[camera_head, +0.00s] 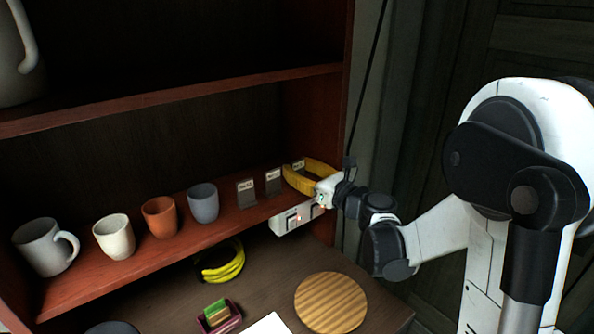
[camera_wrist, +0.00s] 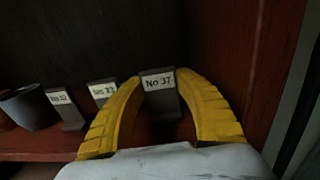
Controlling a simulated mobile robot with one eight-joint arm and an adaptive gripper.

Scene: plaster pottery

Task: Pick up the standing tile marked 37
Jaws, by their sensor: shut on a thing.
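The tile marked No 37 (camera_wrist: 158,82) is dark grey with a white label and stands upright on the wooden shelf, at its right end. My gripper (camera_wrist: 159,84) has yellow fingers, one on each side of this tile, and is shut on it. In the head view my gripper (camera_head: 312,173) reaches in from the right, and the tile (camera_head: 298,165) shows only partly behind the fingers. The tile's lower part is dark in the wrist view, so I cannot tell whether it touches the shelf.
Two similar tiles, No 33 (camera_head: 273,181) and No 32 (camera_head: 246,193), stand just left of my gripper. Farther left are a grey cup (camera_head: 203,202), an orange cup (camera_head: 160,217), a white cup (camera_head: 114,237) and a grey mug (camera_head: 45,248). The shelf's right wall (camera_wrist: 245,60) is close.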

